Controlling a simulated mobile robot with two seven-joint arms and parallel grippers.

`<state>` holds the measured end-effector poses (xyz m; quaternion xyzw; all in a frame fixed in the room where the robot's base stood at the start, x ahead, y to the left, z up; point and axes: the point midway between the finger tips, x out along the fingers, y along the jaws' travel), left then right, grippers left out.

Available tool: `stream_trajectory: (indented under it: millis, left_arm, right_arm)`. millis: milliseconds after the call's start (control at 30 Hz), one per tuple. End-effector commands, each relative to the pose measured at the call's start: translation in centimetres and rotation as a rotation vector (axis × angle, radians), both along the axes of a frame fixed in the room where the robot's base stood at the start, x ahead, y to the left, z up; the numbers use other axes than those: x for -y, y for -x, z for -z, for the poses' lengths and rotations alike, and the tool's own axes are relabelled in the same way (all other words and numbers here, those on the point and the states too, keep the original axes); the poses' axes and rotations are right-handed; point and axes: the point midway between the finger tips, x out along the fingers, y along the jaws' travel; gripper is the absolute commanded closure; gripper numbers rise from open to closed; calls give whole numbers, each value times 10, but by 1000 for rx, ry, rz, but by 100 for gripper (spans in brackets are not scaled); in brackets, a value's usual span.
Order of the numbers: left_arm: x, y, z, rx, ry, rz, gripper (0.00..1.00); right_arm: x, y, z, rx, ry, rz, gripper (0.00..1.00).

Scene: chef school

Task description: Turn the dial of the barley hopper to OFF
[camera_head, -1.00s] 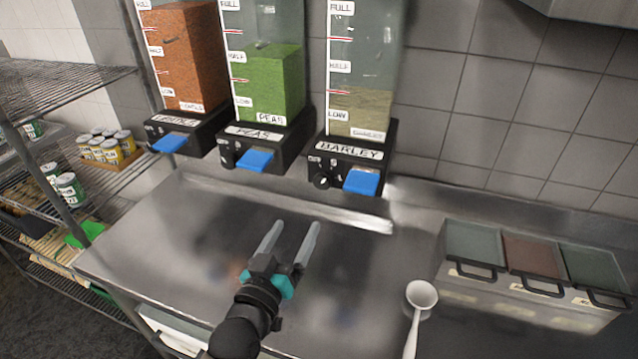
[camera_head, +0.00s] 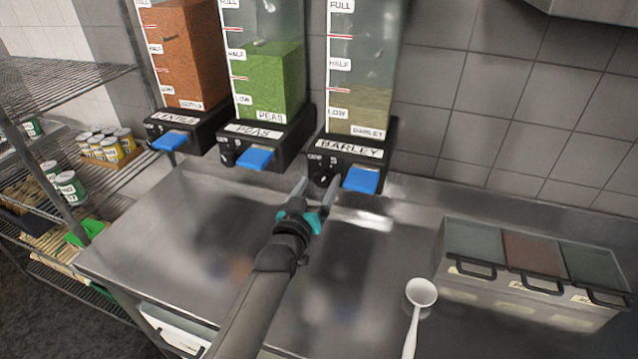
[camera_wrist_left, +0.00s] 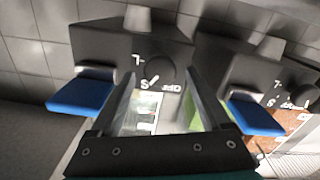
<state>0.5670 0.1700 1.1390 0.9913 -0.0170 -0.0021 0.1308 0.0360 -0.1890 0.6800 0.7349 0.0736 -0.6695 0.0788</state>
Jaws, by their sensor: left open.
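The barley hopper (camera_head: 362,98) hangs on the wall, filled to a bit above LOW. Its black base carries a BARLEY label, a blue lever (camera_head: 361,180) and a small black dial (camera_head: 321,174) left of the lever. In the left wrist view the dial (camera_wrist_left: 161,71) has a white pointer mark lying near the S; L and OFF marks also show around it. My left gripper (camera_head: 314,186) is open just below and in front of the dial. In the wrist view its fingers (camera_wrist_left: 162,80) reach either side of the dial; contact cannot be told. My right gripper is not in view.
The peas hopper (camera_head: 268,80) and lentils hopper (camera_head: 190,55) hang to the left, each with a blue lever. Wire shelves with cans are at far left.

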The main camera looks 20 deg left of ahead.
Motion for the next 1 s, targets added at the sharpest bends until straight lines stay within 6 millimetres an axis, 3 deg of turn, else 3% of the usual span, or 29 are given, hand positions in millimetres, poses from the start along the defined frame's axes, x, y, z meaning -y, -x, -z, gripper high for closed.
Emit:
stream_trajectory:
  millis: [200,500,1000]
  left_arm:
    - [0,-11,0,0,-1,0,19]
    - [0,-12,0,0,-1,0,20]
    - [0,-12,0,0,-1,0,77]
  right_arm:
    - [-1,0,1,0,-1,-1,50]
    - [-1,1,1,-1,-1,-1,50]
    - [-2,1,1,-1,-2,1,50]
